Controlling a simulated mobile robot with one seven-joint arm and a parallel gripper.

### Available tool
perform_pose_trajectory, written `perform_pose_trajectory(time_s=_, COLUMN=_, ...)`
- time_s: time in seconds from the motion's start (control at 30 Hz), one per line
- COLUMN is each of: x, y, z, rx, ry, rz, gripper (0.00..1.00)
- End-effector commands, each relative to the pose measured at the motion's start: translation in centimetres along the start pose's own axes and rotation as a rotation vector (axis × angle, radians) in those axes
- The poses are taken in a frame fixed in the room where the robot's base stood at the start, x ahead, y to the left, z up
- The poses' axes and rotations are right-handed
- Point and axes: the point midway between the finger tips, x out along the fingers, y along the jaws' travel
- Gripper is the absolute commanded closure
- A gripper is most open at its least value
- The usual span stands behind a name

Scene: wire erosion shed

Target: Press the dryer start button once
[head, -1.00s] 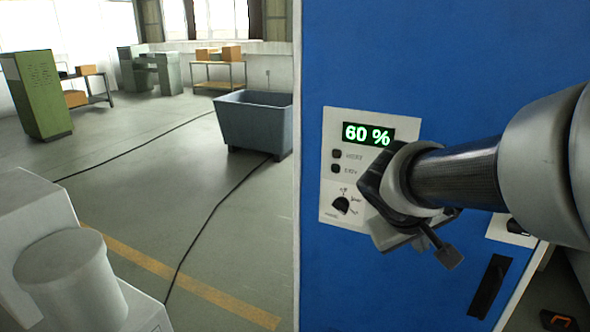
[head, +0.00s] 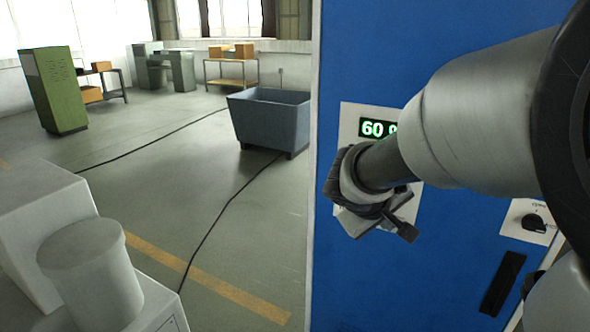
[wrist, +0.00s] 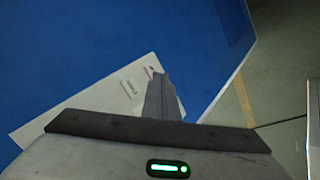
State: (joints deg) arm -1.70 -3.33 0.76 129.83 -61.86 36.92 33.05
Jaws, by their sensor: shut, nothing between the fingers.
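The tall blue cabinet (head: 450,255) fills the right of the head view. Its white control panel (head: 349,120) has a green lit display (head: 373,128) with "60" showing, the rest covered by my arm. My forearm and gripper cover most of the panel below the display, so no button shows in the head view. My gripper (head: 407,232) is shut and empty, in front of the panel's lower part. In the wrist view the closed fingers (wrist: 160,97) overlap the tilted white panel (wrist: 85,108), with small blurred labels beside them. I cannot tell whether they touch it.
A second white panel with a dark knob (head: 534,222) and a black handle (head: 502,284) are on the cabinet's right. A grey bin (head: 270,120) stands on the open floor to the left. A dark cable (head: 215,215) crosses the floor. Green machines stand farther back.

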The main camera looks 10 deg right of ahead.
Motion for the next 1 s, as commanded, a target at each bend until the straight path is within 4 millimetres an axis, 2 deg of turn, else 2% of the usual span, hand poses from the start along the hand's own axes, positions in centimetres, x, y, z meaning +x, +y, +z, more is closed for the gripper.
perform_pose_trajectory(time_s=0.3, x=3.0, y=2.5, z=-2.2, rx=-0.001, ry=-0.004, rz=0.000, gripper=1.00)
perform_pose_trajectory(time_s=0.5, x=4.7, y=3.4, z=-3.4, rx=0.000, ry=-0.001, rz=0.000, gripper=1.00)
perform_pose_trajectory(time_s=1.0, x=5.4, y=3.9, z=-3.9, rx=0.000, ry=0.000, rz=0.000, gripper=1.00)
